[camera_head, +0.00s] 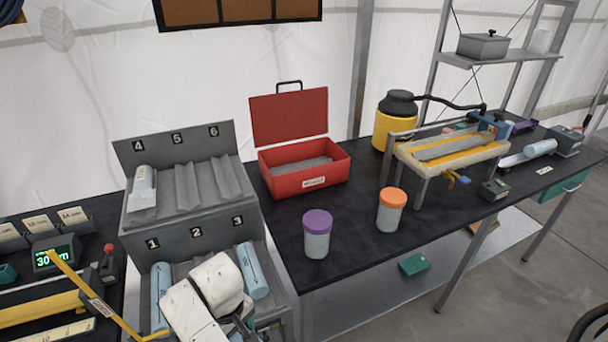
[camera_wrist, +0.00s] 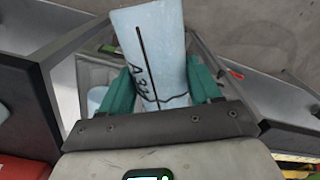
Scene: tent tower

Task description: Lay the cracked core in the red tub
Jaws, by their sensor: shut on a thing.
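In the wrist view, my gripper (camera_wrist: 162,84) is shut on a pale blue core (camera_wrist: 150,35), a teal finger on each side. The core has a straight black line along it, dark handwriting and a thin jagged dark line across it near the fingers. In the head view, my white arm is over the front of the grey numbered rack (camera_head: 187,232), around slot 2, and hides the fingers and held core. The red tub (camera_head: 318,181), lid up, stands right of the rack, with grey lining inside and no core visible in it.
Other cores lie in the rack at slot 1 (camera_head: 160,295), slot 3 (camera_head: 252,272) and slot 4 (camera_head: 144,180). A purple-lidded jar (camera_head: 317,240) and an orange-lidded jar (camera_head: 391,212) stand in front of the tub. Black tabletop between them is clear.

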